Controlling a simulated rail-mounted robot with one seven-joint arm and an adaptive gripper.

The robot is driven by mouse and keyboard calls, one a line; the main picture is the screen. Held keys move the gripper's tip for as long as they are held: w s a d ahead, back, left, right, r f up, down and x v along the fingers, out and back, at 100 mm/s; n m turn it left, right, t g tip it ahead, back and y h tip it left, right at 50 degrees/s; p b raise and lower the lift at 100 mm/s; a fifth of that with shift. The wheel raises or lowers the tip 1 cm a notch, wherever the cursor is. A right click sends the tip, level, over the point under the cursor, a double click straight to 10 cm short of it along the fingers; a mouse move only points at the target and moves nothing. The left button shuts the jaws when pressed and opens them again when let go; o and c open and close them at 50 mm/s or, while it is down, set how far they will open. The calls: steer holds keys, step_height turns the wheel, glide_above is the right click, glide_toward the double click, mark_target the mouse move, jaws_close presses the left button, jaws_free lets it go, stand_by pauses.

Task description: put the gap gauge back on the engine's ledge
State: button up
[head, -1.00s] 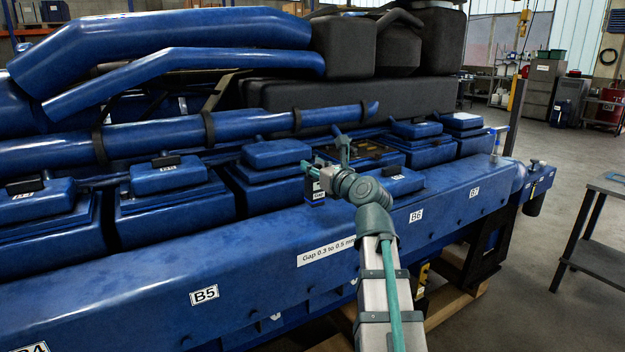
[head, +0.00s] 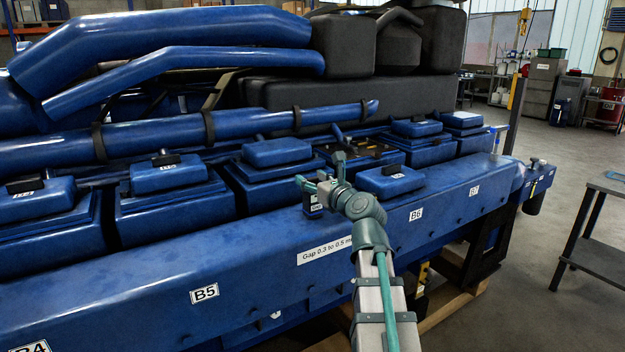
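My gripper (head: 318,170) is over the engine's ledge (head: 255,237), above the "Gap 0.3 to 0.5 mm" label (head: 325,250). Its two teal fingers show apart, one towards the left and one upwards. A small dark-blue block with a white label (head: 313,205) shows just below the fingers, against the ledge. It may be the gap gauge, but it is too small to be sure. I cannot tell whether the fingers grip it or whether it touches the ledge. My wrist hides part of this spot.
Behind my gripper is an uncovered cylinder head (head: 362,152). A loose-looking blue cover (head: 391,181) is on the ledge to the right of my wrist. Covered heads (head: 170,180) line the left. A steel table (head: 600,225) stands at the far right.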

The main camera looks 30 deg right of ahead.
steer(key=shift+r, duration=0.15)
steer(key=s+d+b, duration=0.1)
steer(key=s+b, duration=0.1)
steer(key=s, duration=1)
stand_by(0.3)
